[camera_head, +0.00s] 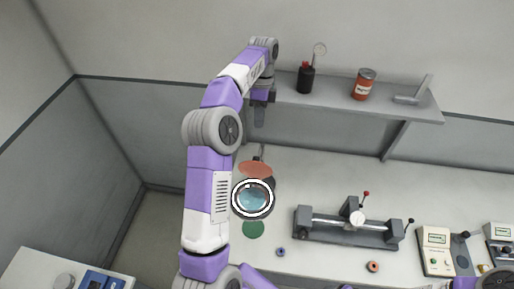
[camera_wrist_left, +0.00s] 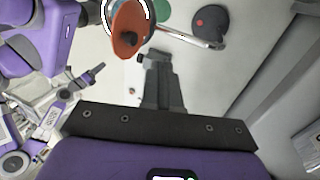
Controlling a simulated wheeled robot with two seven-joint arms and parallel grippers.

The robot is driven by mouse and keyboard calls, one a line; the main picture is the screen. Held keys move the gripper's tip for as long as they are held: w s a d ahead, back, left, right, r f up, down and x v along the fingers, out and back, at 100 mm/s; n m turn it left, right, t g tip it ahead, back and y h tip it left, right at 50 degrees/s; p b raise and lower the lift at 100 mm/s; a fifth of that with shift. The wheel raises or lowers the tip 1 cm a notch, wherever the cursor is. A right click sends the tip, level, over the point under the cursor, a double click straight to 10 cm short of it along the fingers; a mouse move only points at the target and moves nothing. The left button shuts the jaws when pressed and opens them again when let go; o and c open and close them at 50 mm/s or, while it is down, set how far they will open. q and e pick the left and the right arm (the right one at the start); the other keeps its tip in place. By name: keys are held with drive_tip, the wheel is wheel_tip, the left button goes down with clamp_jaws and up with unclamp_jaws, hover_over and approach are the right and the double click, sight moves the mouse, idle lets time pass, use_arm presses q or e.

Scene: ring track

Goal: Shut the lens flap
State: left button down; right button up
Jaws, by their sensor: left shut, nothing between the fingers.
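The magnifier's white ring (camera_head: 236,211) holds a bluish lens (camera_head: 253,198) above the bench. An orange disc (camera_head: 256,169), which looks like the lens flap, stands open at the ring's far edge and leaves the lens uncovered. In the left wrist view the orange flap (camera_wrist_left: 127,20) shows with a dark knob on it, in front of part of the white ring (camera_wrist_left: 149,8). My left gripper (camera_head: 259,122) is shut and empty, pointing down above and beyond the flap, apart from it. Its closed fingers also show in the left wrist view (camera_wrist_left: 155,58).
A green disc (camera_head: 253,229) lies in front of the ring. A slide fixture (camera_head: 345,236) stands to the right, with small rings on the bench (camera_head: 310,180). A shelf (camera_head: 335,97) with a dark bottle (camera_head: 306,79) and red can (camera_head: 364,85) is close to my left gripper.

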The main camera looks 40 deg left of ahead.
sight(256, 167)
use_arm(q)
drive_tip(key=s+d+f+b, duration=0.1)
drive_tip(key=s+d+f, duration=0.2)
drive_tip(key=s+f, duration=0.2)
drive_tip(key=shift+f, duration=0.9)
drive_tip(key=shift+d+b, duration=0.1)
drive_tip(key=shift+b, duration=0.2)
